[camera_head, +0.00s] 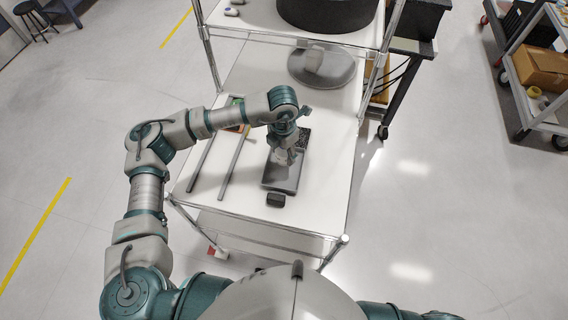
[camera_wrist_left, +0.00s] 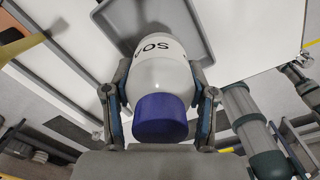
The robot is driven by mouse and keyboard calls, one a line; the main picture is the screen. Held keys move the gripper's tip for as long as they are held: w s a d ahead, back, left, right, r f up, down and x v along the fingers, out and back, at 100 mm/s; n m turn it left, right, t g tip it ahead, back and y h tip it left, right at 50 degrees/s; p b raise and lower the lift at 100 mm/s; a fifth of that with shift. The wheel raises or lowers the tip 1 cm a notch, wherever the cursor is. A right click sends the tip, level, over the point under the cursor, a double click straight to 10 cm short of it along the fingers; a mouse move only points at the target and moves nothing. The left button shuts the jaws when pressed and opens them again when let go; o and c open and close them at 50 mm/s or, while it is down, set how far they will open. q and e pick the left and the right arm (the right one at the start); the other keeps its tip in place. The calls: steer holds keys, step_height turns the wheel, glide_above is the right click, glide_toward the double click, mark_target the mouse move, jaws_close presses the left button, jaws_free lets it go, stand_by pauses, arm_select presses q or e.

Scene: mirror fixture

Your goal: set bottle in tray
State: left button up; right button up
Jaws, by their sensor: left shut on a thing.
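The bottle is white with dark lettering and a blue-purple cap; in the left wrist view the bottle (camera_wrist_left: 160,75) sits between the two fingers, cap toward the camera. My left gripper (camera_wrist_left: 160,105) is shut on it. In the head view my left gripper (camera_head: 285,152) is above the grey tray (camera_head: 281,184) on the white cart shelf, and hides most of the bottle. The tray's grey rim (camera_wrist_left: 203,38) shows around the bottle's far end in the wrist view. I cannot tell whether the bottle touches the tray floor. My right gripper is out of view.
A grey round lid (camera_head: 322,66) is at the back, below an upper shelf. Metal posts stand at the cart's corners. The shelf right of the tray is clear.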

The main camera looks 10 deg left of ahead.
mark_target(282, 157)
arm_select(q)
steer(key=f, duration=0.3)
steer(key=shift+a+f+p, duration=0.15)
steer(key=shift+a+p, duration=0.1)
steer(key=shift+p, duration=0.05)
step_height(282, 157, down, 3)
steer(key=shift+d+f+p, duration=0.1)
steer(key=shift+p, duration=0.35)
steer(key=shift+d+f, duration=0.15)
steer(key=shift+f, duration=0.1)
steer(key=o, duration=1.1)
steer(key=shift+o, duration=0.7)
steer(key=shift+r, duration=0.1)
